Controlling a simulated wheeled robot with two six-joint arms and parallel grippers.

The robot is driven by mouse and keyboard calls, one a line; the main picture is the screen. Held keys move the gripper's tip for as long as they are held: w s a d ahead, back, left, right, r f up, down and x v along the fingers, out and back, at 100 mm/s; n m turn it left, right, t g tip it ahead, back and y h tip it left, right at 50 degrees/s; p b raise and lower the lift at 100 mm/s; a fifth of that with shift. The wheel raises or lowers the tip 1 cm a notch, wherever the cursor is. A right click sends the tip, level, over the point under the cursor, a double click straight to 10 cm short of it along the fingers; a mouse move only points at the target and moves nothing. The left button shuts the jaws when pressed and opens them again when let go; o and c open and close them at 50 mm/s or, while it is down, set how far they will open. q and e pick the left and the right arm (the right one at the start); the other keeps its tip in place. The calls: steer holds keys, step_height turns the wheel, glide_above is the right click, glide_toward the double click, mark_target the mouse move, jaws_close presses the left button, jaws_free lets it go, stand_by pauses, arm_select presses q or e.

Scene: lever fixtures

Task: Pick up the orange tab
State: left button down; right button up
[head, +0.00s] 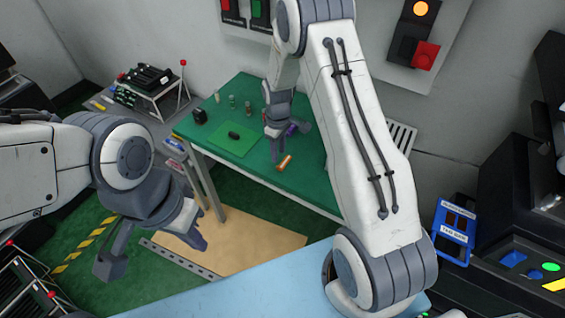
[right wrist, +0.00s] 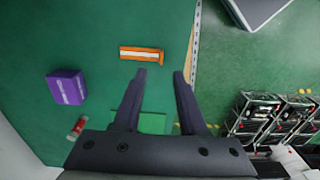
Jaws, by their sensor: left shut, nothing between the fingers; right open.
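The orange tab (head: 284,163) lies on the green table (head: 313,181); it also shows in the right wrist view (right wrist: 141,54), lying crosswise just beyond the left fingertip. My right gripper (head: 291,142) is open and empty over the table, close to the tab. In the right wrist view its fingertips (right wrist: 160,77) stand apart, with the tab ahead and mostly left of the gap between them. My left gripper (head: 199,243) is shut and empty, well away from the table at the lower left.
A purple block (right wrist: 67,87) and a small red-ended vial (right wrist: 77,127) lie left of the right gripper. Several vials and a black item (head: 199,116) stand at the table's back left. The table edge is right of the tab in the wrist view.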

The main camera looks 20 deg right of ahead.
mark_target(279, 167)
steer(key=shift+f, duration=0.7)
steer(key=shift+s+f+p, duration=0.15)
steer(key=shift+f+p, duration=0.15)
steer(key=shift+p, duration=0.1)
step_height(279, 167, down, 3)
steer(key=shift+s+f+p, duration=0.1)
steer(key=shift+f+p, duration=0.05)
steer(key=shift+p, duration=0.8)
steer(key=shift+f, duration=0.65)
jaws_close()
